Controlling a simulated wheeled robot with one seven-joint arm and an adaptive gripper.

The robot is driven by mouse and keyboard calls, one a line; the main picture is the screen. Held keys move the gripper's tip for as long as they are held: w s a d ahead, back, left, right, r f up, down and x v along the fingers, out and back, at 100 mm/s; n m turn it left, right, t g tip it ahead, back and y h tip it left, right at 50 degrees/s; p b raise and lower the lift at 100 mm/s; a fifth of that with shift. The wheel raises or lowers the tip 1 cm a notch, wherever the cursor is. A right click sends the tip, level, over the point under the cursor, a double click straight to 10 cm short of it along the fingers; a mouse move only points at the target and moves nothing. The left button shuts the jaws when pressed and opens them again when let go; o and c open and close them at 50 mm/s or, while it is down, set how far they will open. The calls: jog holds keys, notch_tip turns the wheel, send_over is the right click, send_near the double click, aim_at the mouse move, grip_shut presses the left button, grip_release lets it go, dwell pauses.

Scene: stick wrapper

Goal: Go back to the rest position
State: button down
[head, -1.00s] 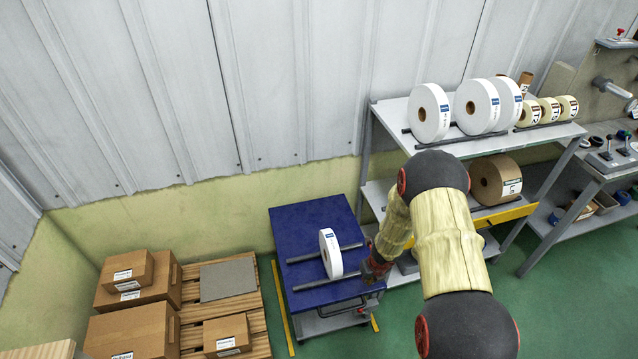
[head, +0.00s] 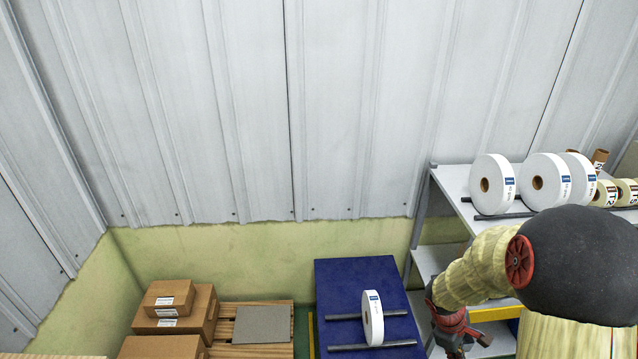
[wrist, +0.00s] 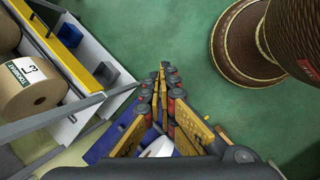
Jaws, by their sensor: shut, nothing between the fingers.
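My gripper (wrist: 162,75) points downward in the wrist view, its fingers closed together with nothing between them. In the head view my arm comes in from the lower right, and its wrist end hangs just right of the blue-topped cart (head: 350,275). A white roll (head: 373,318) stands upright on the cart between two dark bars. Part of a white roll shows behind the fingers in the wrist view (wrist: 158,147). The fingertips are not clear in the head view.
A shelf (head: 450,180) with several white rolls (head: 492,184) stands right of the cart. Boxes (head: 168,298) and a wooden pallet (head: 275,312) are at lower left. A brown roll (wrist: 30,88) sits on a shelf in the wrist view. Green floor (wrist: 195,30) lies open beyond the fingertips.

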jog(key=s+a+r+m+t+y, duration=0.1)
jog(key=s+a+r+m+t, duration=0.1)
jog(key=a+r, duration=0.4)
jog(key=s+a+r+m+t+y, duration=0.2)
jog(key=s+a+r+m, duration=0.2)
jog(key=r, duration=0.9)
jog(key=s+a+r+m+t+y, duration=0.1)
jog(key=s+a+r+m+t, duration=0.1)
jog(key=s+a+r, duration=0.4)
notch_tip(320, 180, up, 5)
jog(key=a+m, duration=0.1)
jog(key=a, duration=0.1)
jog(key=shift+a+f, duration=0.15)
jog(key=shift+a, duration=0.15)
jog(key=shift+w, duration=0.1)
